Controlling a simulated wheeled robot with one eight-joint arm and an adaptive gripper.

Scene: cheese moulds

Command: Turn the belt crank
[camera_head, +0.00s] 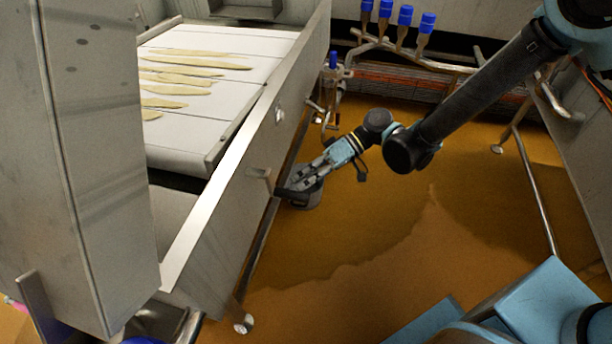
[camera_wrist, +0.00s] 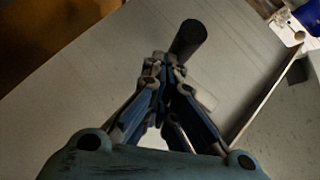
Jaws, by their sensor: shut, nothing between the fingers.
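The belt crank (camera_head: 262,175) sticks out from the steel side wall of the conveyor, with a dark handle (camera_head: 283,193) at its outer end. In the wrist view a dark round handle (camera_wrist: 188,38) stands just beyond my fingertips, and a pale stub (camera_wrist: 205,99) shows behind the right finger. My gripper (camera_head: 291,187) is at the crank's outer end in the head view. In the wrist view my gripper (camera_wrist: 166,66) has its fingertips together with nothing between them. I cannot tell whether the fingers touch the handle.
The conveyor belt (camera_head: 190,132) carries several flat yellowish pieces. Pipes with blue-topped fittings (camera_head: 405,17) run along the back. The wet orange-brown floor (camera_head: 370,260) to the right of the conveyor is open.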

